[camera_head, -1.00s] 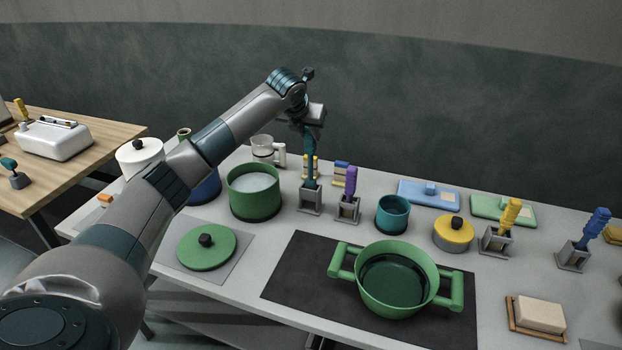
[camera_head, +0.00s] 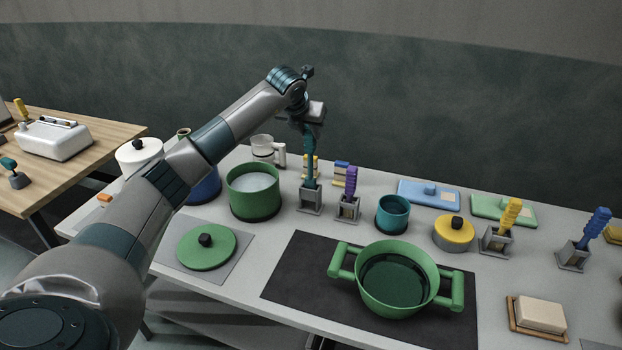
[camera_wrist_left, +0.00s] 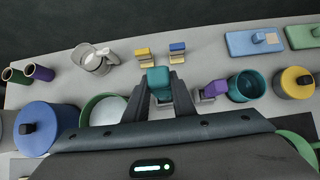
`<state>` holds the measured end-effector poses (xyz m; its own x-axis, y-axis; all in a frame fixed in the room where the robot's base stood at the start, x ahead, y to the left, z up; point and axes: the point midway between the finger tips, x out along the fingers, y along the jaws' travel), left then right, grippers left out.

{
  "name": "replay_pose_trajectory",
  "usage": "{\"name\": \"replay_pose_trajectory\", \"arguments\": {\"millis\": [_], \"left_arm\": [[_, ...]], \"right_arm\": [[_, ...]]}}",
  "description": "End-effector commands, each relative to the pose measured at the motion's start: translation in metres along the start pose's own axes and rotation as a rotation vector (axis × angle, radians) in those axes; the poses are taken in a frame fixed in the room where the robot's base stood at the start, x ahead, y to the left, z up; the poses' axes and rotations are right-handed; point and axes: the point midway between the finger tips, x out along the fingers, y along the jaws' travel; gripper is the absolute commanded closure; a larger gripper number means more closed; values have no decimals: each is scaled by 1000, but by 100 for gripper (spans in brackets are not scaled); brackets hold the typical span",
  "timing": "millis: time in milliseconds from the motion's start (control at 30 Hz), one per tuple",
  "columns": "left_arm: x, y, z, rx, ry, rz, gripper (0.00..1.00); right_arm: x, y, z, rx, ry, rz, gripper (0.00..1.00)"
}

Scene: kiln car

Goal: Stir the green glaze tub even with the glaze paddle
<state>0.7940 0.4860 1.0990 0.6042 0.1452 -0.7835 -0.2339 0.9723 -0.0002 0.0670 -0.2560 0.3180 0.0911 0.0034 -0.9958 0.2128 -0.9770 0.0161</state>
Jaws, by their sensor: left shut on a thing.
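My left gripper (camera_head: 311,130) is shut on the teal handle of an upright tool (camera_head: 310,168), which looks like the glaze paddle. Its lower end is hidden in a grey slotted holder (camera_head: 310,200). The teal handle top (camera_wrist_left: 159,84) shows between the fingers (camera_wrist_left: 161,100) in the left wrist view. A two-handled green tub (camera_head: 437,272) with dark green liquid stands on a black mat (camera_head: 290,278) at front. A round green pot (camera_head: 252,207) with pale liquid stands left of the holder. I cannot tell for certain which is the glaze tub. My right gripper is not in view.
A purple-handled tool (camera_head: 351,182) stands in a holder close right of the teal one. A teal cup (camera_head: 392,215), yellow lidded pot (camera_head: 453,235) and yellow-handled tool (camera_head: 510,213) stand farther right. A green lid (camera_head: 207,250) lies at front left. A glass jug (camera_head: 264,150) stands behind.

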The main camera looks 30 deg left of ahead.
Motion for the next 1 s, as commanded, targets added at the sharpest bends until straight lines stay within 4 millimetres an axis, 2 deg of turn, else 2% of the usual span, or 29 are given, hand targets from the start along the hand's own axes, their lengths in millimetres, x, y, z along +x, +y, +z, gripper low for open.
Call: {"name": "replay_pose_trajectory", "arguments": {"millis": [1000], "left_arm": [[-24, 0, 20, 0, -1, 0, 100]], "right_arm": [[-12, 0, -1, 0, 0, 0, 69]]}}
